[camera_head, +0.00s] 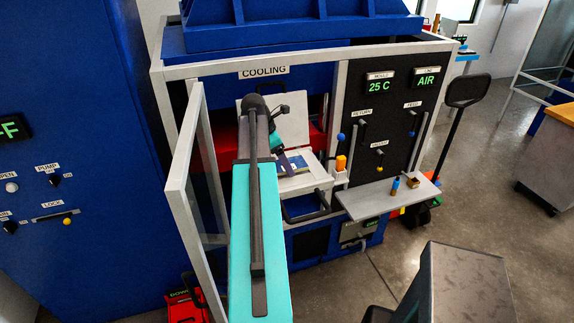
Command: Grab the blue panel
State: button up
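A white opened mould (311,183) sits in the bay under the COOLING label, with its pale lid (294,108) standing up behind. A small blue patch, likely the blue panel (299,163), shows in the mould's recess; its left part is hidden by my wrist and gripper. My gripper (287,168) points down into the mould at the panel's left side. It is small and dark in this view, so I cannot tell whether its fingers are open or touch the panel.
A framed clear door (178,190) stands open left of my arm. At right are a control board (385,122) reading 25 C and AIR, and a grey shelf (370,200) with small items. A black handle (305,207) sticks out below the mould. Floor at right is partly clear.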

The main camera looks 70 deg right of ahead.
dwell(0.4)
jog(key=c, duration=1.2)
jog(key=shift+r, duration=0.15)
jog(key=shift+r+b, duration=1.15)
jog(key=shift+r, duration=0.35)
jog(key=s+a+r+b, duration=0.1)
jog(key=s+a+b, duration=0.4)
jog(key=s, duration=0.9)
jog(key=shift+s+a+r, duration=0.2)
jog(key=shift+a+r, duration=0.15)
jog(key=shift+a, duration=0.75)
